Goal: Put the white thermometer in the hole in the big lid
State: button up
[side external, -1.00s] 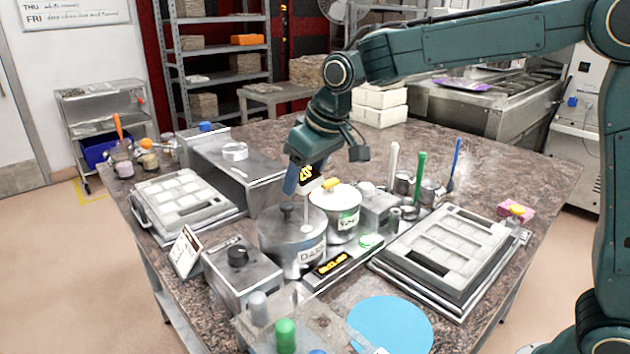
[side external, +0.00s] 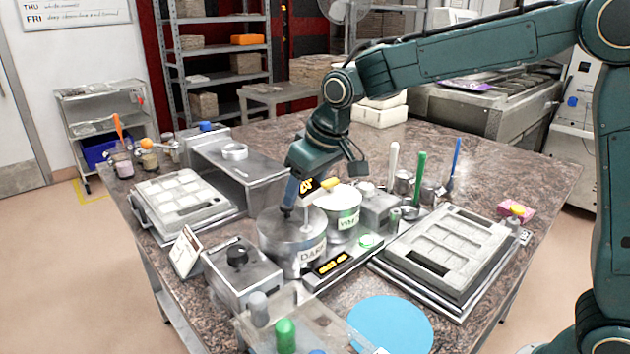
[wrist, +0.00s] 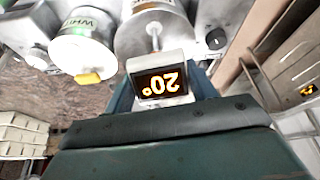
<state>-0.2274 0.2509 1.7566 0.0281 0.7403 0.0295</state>
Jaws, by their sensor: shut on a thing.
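The white thermometer (side external: 314,188) has a dark display with glowing digits and a thin stem pointing down. In the wrist view its head (wrist: 160,80) reads 20°, upside down. My gripper (side external: 298,190) is shut on the head, above the big pot. The big lid (side external: 278,228) is grey metal with a dark knob and sits on the pot labelled DARK (side external: 310,258). The stem's lower part is at the lid beside the knob. I cannot tell whether its tip is in the hole or only over it; the hole is not clearly visible.
The smaller pot labelled WHITE (side external: 348,222), with a yellow knob (side external: 329,184), stands close behind on the right. A grey box with a black dial (side external: 238,256) is in front left. A mould tray (side external: 440,250) lies right; a blue disc (side external: 392,324) lies in front.

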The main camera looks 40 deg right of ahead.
aim_at(306, 210)
jog(key=shift+f, duration=0.25)
jog(key=shift+f, duration=0.35)
jog(key=shift+f, duration=0.35)
jog(key=shift+f, duration=0.35)
jog(key=shift+f, duration=0.7)
jog(key=shift+f, duration=0.35)
jog(key=shift+f, duration=0.4)
